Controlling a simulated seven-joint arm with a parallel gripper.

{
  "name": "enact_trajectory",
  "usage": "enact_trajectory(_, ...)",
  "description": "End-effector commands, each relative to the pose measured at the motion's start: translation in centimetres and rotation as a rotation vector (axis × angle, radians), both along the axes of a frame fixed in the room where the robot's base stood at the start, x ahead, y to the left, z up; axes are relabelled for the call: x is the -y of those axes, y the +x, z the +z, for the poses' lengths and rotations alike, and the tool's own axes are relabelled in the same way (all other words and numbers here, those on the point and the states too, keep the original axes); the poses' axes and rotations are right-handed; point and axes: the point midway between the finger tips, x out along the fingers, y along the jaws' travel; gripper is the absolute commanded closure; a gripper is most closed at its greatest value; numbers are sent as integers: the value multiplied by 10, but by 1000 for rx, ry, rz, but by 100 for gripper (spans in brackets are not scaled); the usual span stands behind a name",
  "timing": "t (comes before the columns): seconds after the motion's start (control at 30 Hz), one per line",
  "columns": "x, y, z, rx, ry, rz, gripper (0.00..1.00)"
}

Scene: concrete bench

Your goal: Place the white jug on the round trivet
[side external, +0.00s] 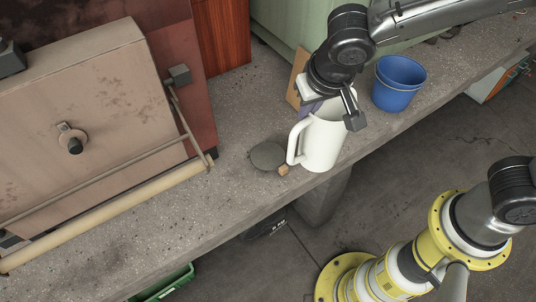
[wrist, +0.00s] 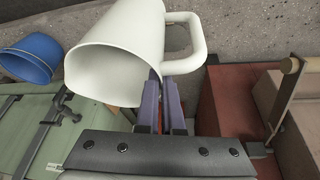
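The white jug (side external: 323,143) is upright near the front edge of the bench, its handle towards the left. In the wrist view the jug (wrist: 118,45) shows its open mouth, with the handle at its right. My gripper (side external: 312,108) is at the jug's rim on the handle side. In the wrist view its purple fingers (wrist: 161,90) are close together with the jug's wall between them. Whether the jug touches the bench is unclear. The round trivet (side external: 267,155), a dark grey disc, lies flat just left of the jug, bare. It does not show in the wrist view.
A blue cup (side external: 398,82) stands to the right of the jug. A small tan block (side external: 284,170) lies between trivet and jug. A large cabinet with a rail (side external: 150,150) bounds the left. A wooden board (side external: 297,76) stands behind my gripper. The bench front edge is close.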

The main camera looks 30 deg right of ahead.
Motion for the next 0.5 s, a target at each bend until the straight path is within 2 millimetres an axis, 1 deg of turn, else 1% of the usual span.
enact_trajectory(0.03, 1, 6, 8, 1, 0, -9, 100)
enact_trajectory(0.1, 3, 12, 14, -1, -2, -28, 100)
enact_trajectory(0.23, 6, 21, 17, -4, -6, -47, 100)
enact_trajectory(0.37, 1, 34, 9, -8, -10, -51, 100)
enact_trajectory(0.5, -10, 56, -3, -8, -11, -52, 100)
